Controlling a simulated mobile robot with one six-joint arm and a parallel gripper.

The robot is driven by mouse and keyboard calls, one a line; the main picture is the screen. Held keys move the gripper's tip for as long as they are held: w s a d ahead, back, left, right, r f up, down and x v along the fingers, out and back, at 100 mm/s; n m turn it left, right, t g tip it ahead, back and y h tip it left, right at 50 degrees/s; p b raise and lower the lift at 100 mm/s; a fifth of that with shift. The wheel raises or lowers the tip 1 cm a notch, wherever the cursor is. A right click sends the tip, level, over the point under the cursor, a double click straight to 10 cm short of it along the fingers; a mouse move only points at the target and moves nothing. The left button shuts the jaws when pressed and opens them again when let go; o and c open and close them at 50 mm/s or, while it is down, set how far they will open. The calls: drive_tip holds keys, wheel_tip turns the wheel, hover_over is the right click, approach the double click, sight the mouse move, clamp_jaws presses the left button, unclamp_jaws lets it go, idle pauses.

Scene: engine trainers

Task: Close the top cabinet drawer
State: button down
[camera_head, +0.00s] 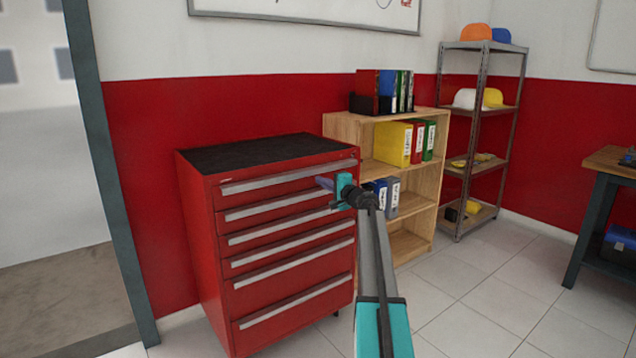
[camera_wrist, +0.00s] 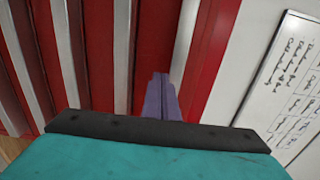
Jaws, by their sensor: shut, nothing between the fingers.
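The red cabinet (camera_head: 196,225) has several drawers with long silver handles and a black top. The top drawer (camera_head: 240,178) shows its handle in the head view, with the front close to the cabinet face; any small gap is hard to tell. My gripper (camera_head: 324,183) is in front of the cabinet's upper right, just below the top drawer's handle. In the wrist view, its purple fingers (camera_wrist: 160,92) are shut together and empty. They point at the red drawer fronts beside the top drawer's handle (camera_wrist: 190,42). Whether they touch is not clear.
A wooden shelf (camera_head: 434,160) with binders stands right of the cabinet, behind my arm. The tiled floor (camera_head: 490,290) at the right is clear. A whiteboard (camera_wrist: 290,85) shows in the wrist view.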

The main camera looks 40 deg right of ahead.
drive_tip(key=s, duration=1)
drive_tip(key=shift+d+p, duration=0.15)
drive_tip(key=shift+p, duration=0.2)
